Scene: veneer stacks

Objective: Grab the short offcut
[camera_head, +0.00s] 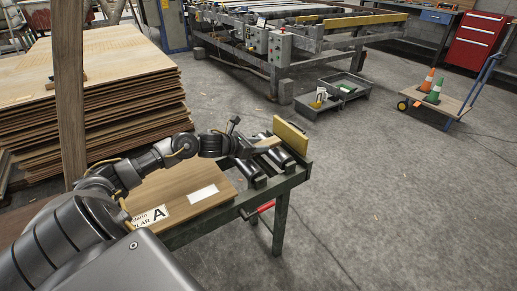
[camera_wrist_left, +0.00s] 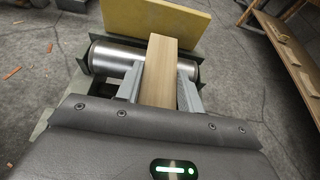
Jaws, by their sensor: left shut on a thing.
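The short offcut is a pale wooden strip (camera_wrist_left: 160,75) that stands between the fingers of my left gripper (camera_wrist_left: 160,92) in the left wrist view. The gripper is shut on it, with a finger against each side. Its far end lies over a metal roller. In the head view my left gripper (camera_head: 249,150) is over the rollers at the end of the table, and the offcut's tip (camera_head: 267,143) shows just past it. My right gripper is not in view.
Metal rollers (camera_head: 276,156) and a yellow board (camera_head: 291,137) stand at the table's end. A wooden panel (camera_head: 185,178) with white labels lies on the table. Stacked veneer sheets (camera_head: 130,105) stand at the left. A wooden post (camera_head: 69,90) rises nearby. Open floor lies to the right.

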